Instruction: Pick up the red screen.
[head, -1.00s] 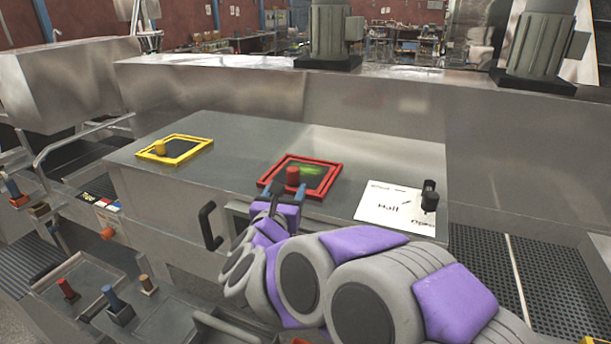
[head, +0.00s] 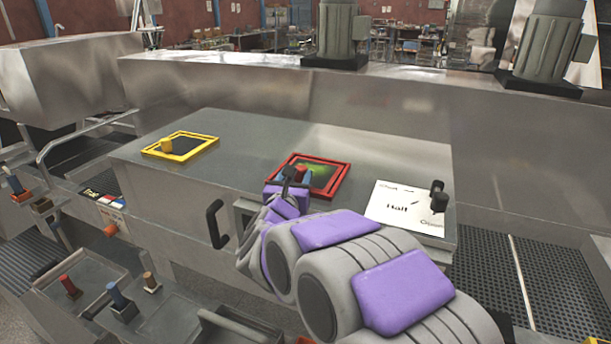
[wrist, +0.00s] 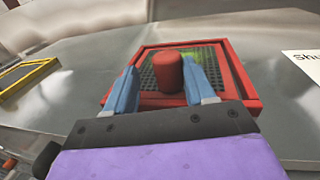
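The red screen (head: 325,175) lies flat on the grey metal top, a square red frame with dark mesh and a greenish patch. Its upright red knob (wrist: 168,72) stands near the side closest to me. My gripper (head: 298,176) is at that knob, over the near part of the screen. In the wrist view my gripper (wrist: 160,68) is open, one blue finger on each side of the knob. A gap shows at the left finger; the right finger looks close to the knob, and I cannot tell whether it touches. The screen's near edge is partly hidden by my gripper.
A yellow-framed screen (head: 205,148) with a yellow knob lies to the left. A white paper (head: 390,205) and a black knob (head: 437,193) are to the right. A black handle (head: 215,225) sticks out at the front. A tall metal wall (head: 270,95) rises behind.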

